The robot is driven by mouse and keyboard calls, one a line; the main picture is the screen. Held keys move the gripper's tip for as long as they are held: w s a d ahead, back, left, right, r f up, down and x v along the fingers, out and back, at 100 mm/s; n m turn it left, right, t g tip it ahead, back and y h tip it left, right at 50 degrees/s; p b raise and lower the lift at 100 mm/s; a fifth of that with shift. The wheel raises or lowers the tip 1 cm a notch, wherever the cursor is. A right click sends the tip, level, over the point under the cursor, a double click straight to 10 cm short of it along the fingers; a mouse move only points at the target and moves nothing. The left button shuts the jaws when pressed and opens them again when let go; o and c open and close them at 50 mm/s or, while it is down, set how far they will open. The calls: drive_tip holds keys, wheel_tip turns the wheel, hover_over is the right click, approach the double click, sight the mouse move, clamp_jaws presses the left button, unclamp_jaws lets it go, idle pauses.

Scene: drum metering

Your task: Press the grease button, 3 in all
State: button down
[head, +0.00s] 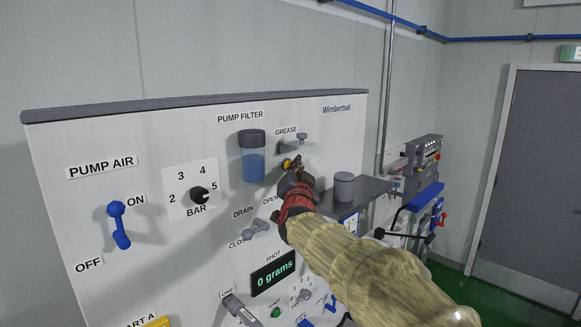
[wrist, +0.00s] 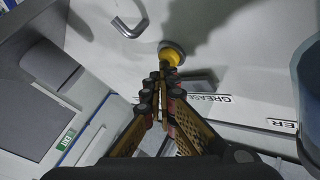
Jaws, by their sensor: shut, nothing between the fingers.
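The yellow grease button (wrist: 174,54) sits on a round grey base on the white panel, near the GREASE label. In the head view the button (head: 287,162) shows small and partly hidden behind my gripper. My gripper (wrist: 165,72) is shut and empty, its fingertips right in front of the button. In the head view my gripper (head: 293,168) reaches the panel from the lower right, below the GREASE label (head: 286,131). I cannot tell whether the fingertips touch the button or whether it is pushed in.
The blue pump filter (head: 252,160) is left of my gripper, and the drain lever (head: 256,227) is below it. A grey canister (head: 344,187) stands on the shelf to the right. The shot display (head: 273,273) reads 0 grams.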

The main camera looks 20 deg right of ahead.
drive_tip(key=shift+w, duration=0.15)
idle(0.5)
drive_tip(key=shift+s+d+b, duration=0.25)
drive_tip(key=shift+s+b, duration=0.45)
drive_tip(key=shift+s, duration=0.15)
drive_tip(key=shift+s, duration=0.1)
drive_tip(key=s+b, duration=0.1)
drive_tip(key=s+d+b, duration=0.1)
drive_tip(key=s, duration=0.1)
drive_tip(key=s+b, duration=0.1)
drive_tip(key=shift+s+d, duration=0.3)
drive_tip(key=shift+d, duration=0.05)
idle(1.6)
